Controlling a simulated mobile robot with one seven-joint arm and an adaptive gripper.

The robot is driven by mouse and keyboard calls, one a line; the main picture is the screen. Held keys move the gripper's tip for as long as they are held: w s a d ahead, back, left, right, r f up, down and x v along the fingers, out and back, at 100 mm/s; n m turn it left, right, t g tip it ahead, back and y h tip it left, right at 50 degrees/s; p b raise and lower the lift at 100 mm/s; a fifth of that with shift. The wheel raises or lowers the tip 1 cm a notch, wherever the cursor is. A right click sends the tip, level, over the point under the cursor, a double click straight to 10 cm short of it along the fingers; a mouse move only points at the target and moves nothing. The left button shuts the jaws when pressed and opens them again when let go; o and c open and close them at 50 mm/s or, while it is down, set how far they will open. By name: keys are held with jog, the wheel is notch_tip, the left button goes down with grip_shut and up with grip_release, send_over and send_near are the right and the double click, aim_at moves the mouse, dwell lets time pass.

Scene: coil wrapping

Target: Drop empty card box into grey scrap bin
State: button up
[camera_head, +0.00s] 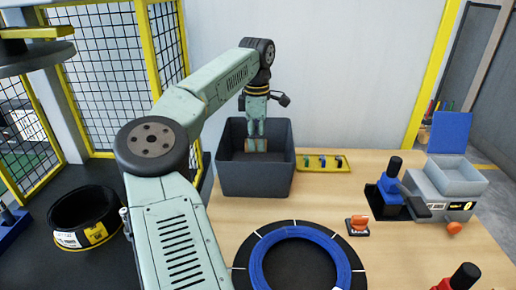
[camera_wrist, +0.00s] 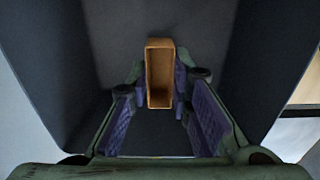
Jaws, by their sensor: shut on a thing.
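The empty card box (camera_wrist: 160,76) is a small brown open box. In the wrist view it is between the fingertips of my gripper (camera_wrist: 160,98), which is shut on it. The head view also shows the card box (camera_head: 255,145) at the lower end of my gripper (camera_head: 256,138). The grey scrap bin (camera_head: 255,183) is a dark, open-topped bin on the table. My gripper points down into its mouth, and the box hangs inside it, below the back rim. In the wrist view the bin's dark walls (camera_wrist: 50,60) surround the box.
A yellow tray (camera_head: 323,168) with small coloured items lies right of the bin. A blue coil (camera_head: 300,262) on a black round plate is in front. A black ring (camera_head: 83,217) lies left.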

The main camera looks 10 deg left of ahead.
jog(key=shift+f+p, duration=0.6)
jog(key=shift+f, duration=2.3)
jog(key=shift+f, duration=0.65)
jog(key=o, duration=0.8)
jog(key=shift+r, duration=0.1)
notch_tip(320, 180, up, 13)
jog(key=shift+r+b, duration=0.1)
jog(key=shift+b, duration=1.05)
